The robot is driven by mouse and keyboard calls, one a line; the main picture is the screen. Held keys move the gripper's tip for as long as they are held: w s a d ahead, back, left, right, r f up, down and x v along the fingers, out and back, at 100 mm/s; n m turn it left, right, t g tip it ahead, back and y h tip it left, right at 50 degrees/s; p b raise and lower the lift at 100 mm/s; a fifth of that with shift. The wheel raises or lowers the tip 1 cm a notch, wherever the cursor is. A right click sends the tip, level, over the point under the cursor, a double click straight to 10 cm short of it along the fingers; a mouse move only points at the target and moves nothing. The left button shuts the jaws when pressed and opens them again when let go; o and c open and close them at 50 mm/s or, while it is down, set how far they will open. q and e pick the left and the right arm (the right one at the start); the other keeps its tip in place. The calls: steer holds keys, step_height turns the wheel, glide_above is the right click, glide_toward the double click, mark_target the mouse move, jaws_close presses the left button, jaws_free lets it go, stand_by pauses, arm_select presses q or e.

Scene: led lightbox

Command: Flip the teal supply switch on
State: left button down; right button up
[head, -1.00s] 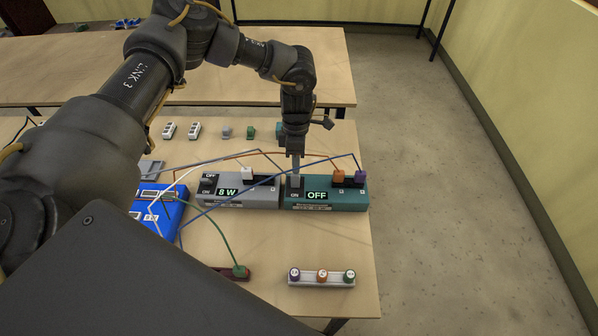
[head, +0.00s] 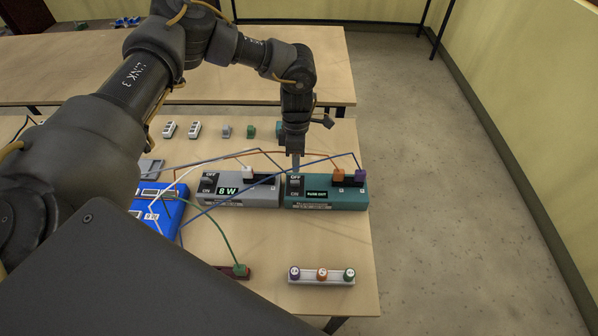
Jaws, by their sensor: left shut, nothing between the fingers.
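The teal supply (head: 340,199) stands on the table, right of the grey supply. Its dark switch (head: 294,185) sits at its left end, with an OFF label above and an ON label below. The exact tilt of the lever is too small to tell. Its small display (head: 316,194) is lit with green text that seems to read "FUSE OUT". My left gripper (head: 295,167) points down, shut and empty, just behind and above the switch; I cannot tell whether it touches the supply. My right gripper is not in view.
The grey supply (head: 250,193) shows 8 W. A blue box (head: 150,205) stands to the left. Coloured cables loop across both supplies, near my gripper. A white holder with three round caps (head: 321,277) lies in front. The table between is clear.

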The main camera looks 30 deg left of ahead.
arm_select(q)
step_height(320, 180, up, 7)
steer(key=p, duration=0.4)
steer(key=shift+f, duration=0.15)
stand_by(0.4)
